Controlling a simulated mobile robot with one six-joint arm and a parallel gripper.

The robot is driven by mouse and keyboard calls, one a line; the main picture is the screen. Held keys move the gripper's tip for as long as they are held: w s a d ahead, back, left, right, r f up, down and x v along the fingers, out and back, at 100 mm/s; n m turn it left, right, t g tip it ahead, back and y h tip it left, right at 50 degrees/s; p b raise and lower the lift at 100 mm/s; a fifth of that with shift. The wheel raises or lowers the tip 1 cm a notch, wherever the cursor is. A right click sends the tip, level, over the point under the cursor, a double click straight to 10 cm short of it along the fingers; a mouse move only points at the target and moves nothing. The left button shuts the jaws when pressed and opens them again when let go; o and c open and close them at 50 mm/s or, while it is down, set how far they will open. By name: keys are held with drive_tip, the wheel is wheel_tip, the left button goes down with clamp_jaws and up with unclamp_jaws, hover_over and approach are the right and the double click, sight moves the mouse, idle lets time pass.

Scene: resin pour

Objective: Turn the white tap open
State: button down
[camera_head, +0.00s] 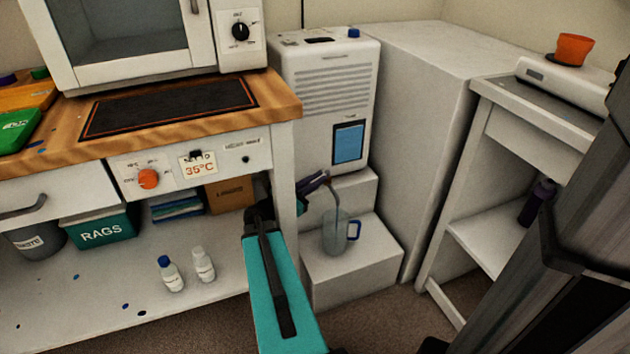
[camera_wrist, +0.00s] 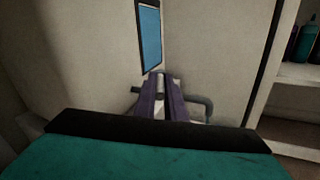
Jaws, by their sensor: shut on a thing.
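My gripper (camera_head: 318,181), with purple fingers, is at the front of the white machine (camera_head: 322,120), below its blue window. In the wrist view the fingers (camera_wrist: 162,98) are closed around a small pale part of the tap at the machine's face. The tap's grey curved spout (camera_wrist: 202,103) shows to the right of the fingers, and a dark stub shows to their left. In the head view the spout (camera_head: 335,197) bends down over a clear jug (camera_head: 334,236) with a blue handle. My fingers hide most of the tap, so its turn angle cannot be told.
The jug stands on a white step (camera_head: 350,275). The workbench (camera_head: 284,98) and its leg are close to the left of my arm. A large white block (camera_head: 420,100) and a white shelf unit (camera_head: 490,240) stand at the right. Two small bottles (camera_head: 187,270) stand on the lower shelf.

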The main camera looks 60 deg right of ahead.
drive_tip(key=c, duration=1.8)
unclamp_jaws()
drive_tip(key=shift+a, duration=0.1)
